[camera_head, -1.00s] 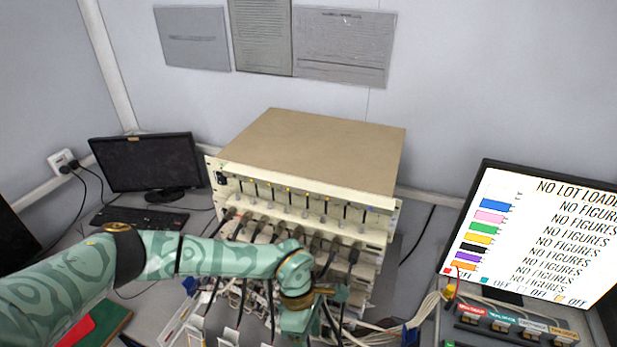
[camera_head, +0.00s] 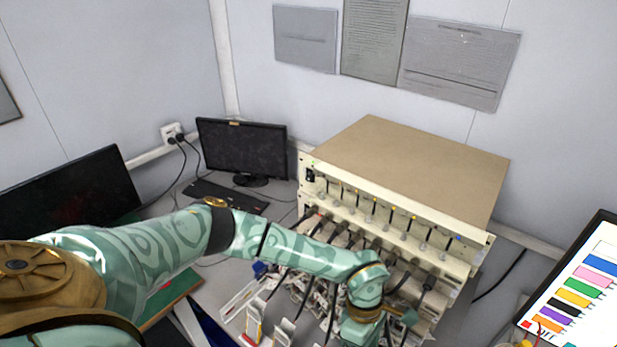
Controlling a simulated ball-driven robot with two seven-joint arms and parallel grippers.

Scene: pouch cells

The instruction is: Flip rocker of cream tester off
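The cream tester (camera_head: 425,170) stands on the grey desk against the back wall, with a tan top and a cream front panel. A small black rocker (camera_head: 310,175) sits at the left end of its upper front panel, beside a small green light. My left arm reaches in from the left, and its wrist is in front of the tester's lower front. My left gripper (camera_head: 375,335) is at the bottom edge of the view, below and right of the rocker. Its fingertips are cut off or hidden. My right gripper is not in view.
Several black plugs and cables (camera_head: 335,290) hang along the tester's lower front. A dark monitor (camera_head: 243,150) and a keyboard (camera_head: 226,196) stand to its left. A lit screen (camera_head: 580,290) is at the right. Another dark screen (camera_head: 70,200) is at the far left.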

